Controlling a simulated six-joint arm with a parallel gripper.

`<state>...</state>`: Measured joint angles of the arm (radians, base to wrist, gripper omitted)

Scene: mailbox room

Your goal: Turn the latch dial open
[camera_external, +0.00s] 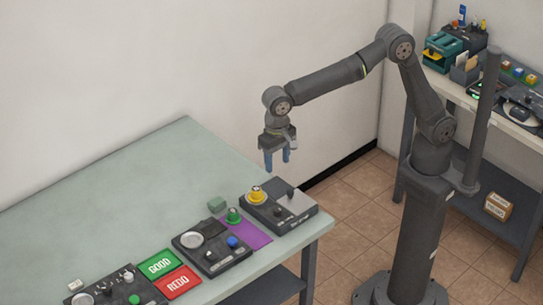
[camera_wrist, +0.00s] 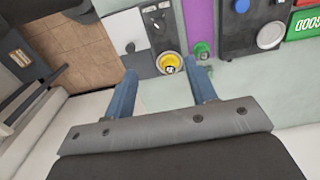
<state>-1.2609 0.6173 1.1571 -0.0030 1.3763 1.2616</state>
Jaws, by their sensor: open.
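A dark box at the table's right end carries a yellow round dial (camera_external: 257,195), knobs and a grey plate; I take this dial for the latch dial but cannot be sure. In the wrist view the yellow dial (camera_wrist: 169,63) shows between and beyond my fingertips. My gripper (camera_external: 277,165) hangs above the table's right end with its blue fingers pointing down, apart from everything. In the wrist view my gripper (camera_wrist: 163,72) is open and empty. The box (camera_external: 278,207) lies below it.
A purple strip (camera_external: 247,233) with a green knob (camera_external: 234,215) lies left of the box, beside a small green block (camera_external: 217,204). Another dark panel (camera_external: 212,246), a green GOOD pad (camera_external: 160,264) and a red REDO pad (camera_external: 178,283) lie further left. The table's back is clear.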

